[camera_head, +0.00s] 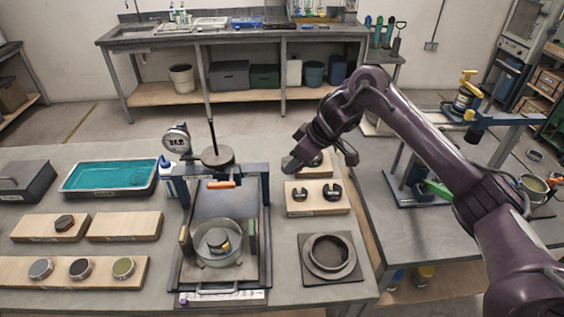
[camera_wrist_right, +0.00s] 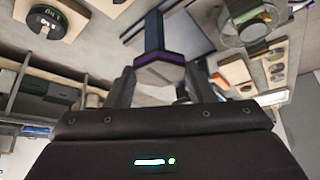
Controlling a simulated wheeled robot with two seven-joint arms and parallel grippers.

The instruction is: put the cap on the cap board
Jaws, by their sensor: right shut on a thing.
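My right gripper (camera_head: 318,160) reaches in from the right, above the near-side edge of the back right board. In the right wrist view its two fingers (camera_wrist_right: 158,88) are shut on a grey, flat-sided thing with a purple edge (camera_wrist_right: 160,72), which looks like the cap. In the head view the held thing is hidden by the gripper. My left gripper is not in view.
A lever frame (camera_head: 265,205) with a gauge and a glass dish (camera_head: 218,255) stands left of the gripper. A ring (camera_head: 330,252) sits on a dark plate at the front right. A teal tray (camera_head: 110,176) and a board with three round pieces (camera_head: 15,270) are at the left.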

